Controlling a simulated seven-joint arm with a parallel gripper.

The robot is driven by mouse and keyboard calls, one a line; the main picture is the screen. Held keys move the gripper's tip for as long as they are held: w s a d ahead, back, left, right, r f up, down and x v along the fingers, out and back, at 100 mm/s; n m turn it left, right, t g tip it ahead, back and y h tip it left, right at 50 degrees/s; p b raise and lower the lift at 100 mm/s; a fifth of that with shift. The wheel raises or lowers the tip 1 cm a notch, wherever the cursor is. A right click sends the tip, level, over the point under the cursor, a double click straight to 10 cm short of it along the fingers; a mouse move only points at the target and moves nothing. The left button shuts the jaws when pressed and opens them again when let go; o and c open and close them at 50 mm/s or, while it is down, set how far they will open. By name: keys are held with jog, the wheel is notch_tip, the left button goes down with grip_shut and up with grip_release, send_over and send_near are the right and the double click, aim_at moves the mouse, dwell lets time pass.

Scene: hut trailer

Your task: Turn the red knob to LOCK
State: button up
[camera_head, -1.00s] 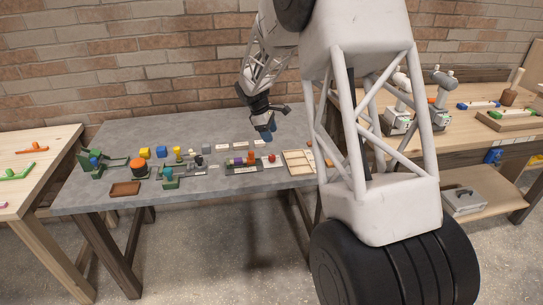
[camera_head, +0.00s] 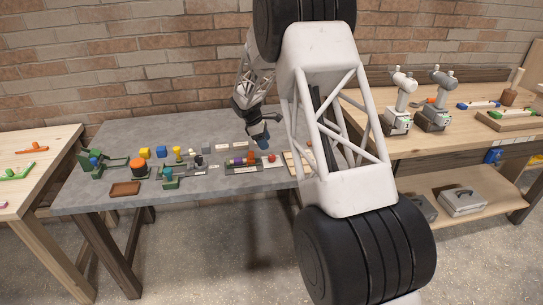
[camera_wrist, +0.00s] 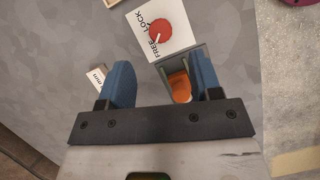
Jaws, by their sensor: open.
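The round red knob (camera_wrist: 161,33) sits on a white card with the words FREE and LOCK, near the top of the wrist view. A pale pointer line on the knob slants towards the lower left, by the word FREE. In the head view the red knob (camera_head: 271,158) is small, on the grey table's right half. My gripper (camera_wrist: 161,80) is open, with its two blue fingers apart and nothing between them at their height. It hangs above the table, short of the knob in the wrist view. In the head view my gripper (camera_head: 262,138) is above and just behind the knob.
A grey tray with an orange piece (camera_wrist: 179,86) lies beside the knob's card, below my right finger. Several coloured blocks and fixtures fill the table's left half. The grey table's (camera_head: 80,196) front left edge is bare.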

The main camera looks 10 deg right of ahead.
aim_at(272, 156)
jog(key=shift+d+f, duration=0.1)
jog(key=shift+f, duration=0.05)
jog(key=shift+x, duration=3.7)
jog(key=shift+c, duration=0.3)
jog(key=c, duration=0.9)
